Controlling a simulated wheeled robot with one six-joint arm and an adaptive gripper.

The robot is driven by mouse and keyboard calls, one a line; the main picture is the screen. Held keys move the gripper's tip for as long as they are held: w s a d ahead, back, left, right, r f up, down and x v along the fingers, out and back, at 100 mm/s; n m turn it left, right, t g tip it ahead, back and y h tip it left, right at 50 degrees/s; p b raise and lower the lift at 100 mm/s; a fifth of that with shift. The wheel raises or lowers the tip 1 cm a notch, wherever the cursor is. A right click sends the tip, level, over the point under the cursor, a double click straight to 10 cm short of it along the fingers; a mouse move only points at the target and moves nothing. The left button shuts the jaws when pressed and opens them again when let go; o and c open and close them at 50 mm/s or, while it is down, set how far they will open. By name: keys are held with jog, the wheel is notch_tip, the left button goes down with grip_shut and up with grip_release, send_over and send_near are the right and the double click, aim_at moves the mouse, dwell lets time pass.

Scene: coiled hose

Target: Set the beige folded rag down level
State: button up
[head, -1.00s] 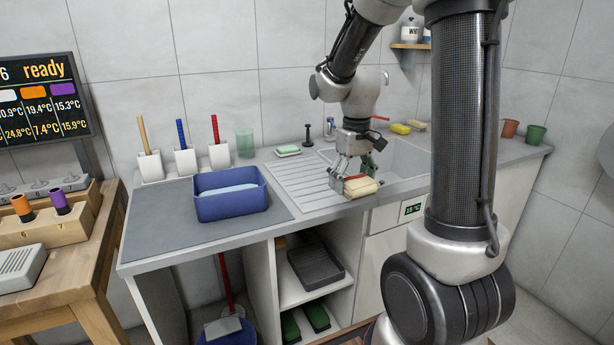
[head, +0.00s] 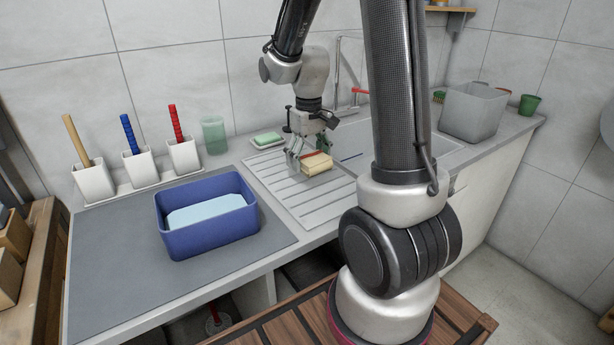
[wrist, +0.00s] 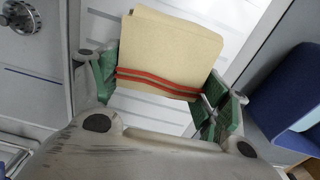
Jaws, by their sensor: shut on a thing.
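The beige folded rag (head: 317,163) has a red band around it and is at the ribbed drainboard (head: 307,204) beside the sink. My gripper (head: 308,158) is shut on the rag. In the wrist view the rag (wrist: 168,55) sits between the green finger pads of my gripper (wrist: 160,88), with the red band (wrist: 158,83) running across near the pads. The white ribbed drainboard (wrist: 222,15) shows behind the rag. I cannot tell whether the rag touches the drainboard or hangs just above it.
A blue basin (head: 208,225) with pale blue contents stands left on the grey mat (head: 105,262). A green soap on a dish (head: 267,139) lies behind the drainboard. A grey bin (head: 473,112) and a green pot (head: 529,105) stand at the right. The front part of the drainboard is clear.

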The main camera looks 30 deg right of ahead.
aim_at(309, 182)
notch_tip(309, 182, down, 6)
jog(key=shift+r, duration=0.25)
jog(key=shift+f, duration=0.1)
jog(key=shift+c, duration=0.5)
jog(key=o, duration=1.2)
notch_tip(309, 182, up, 12)
jog(key=shift+f, duration=0.25)
jog(key=s+a+r+t, duration=0.1)
jog(key=s+r, duration=0.2)
jog(key=s, duration=0.3)
jog(key=s+a+r+t, duration=0.1)
jog(key=s+r, duration=0.2)
jog(key=s, duration=0.3)
jog(key=s+a+r+m+t, duration=0.1)
jog(key=s+r+t, duration=0.1)
jog(key=s+r, duration=0.2)
jog(key=shift+s, duration=1.35)
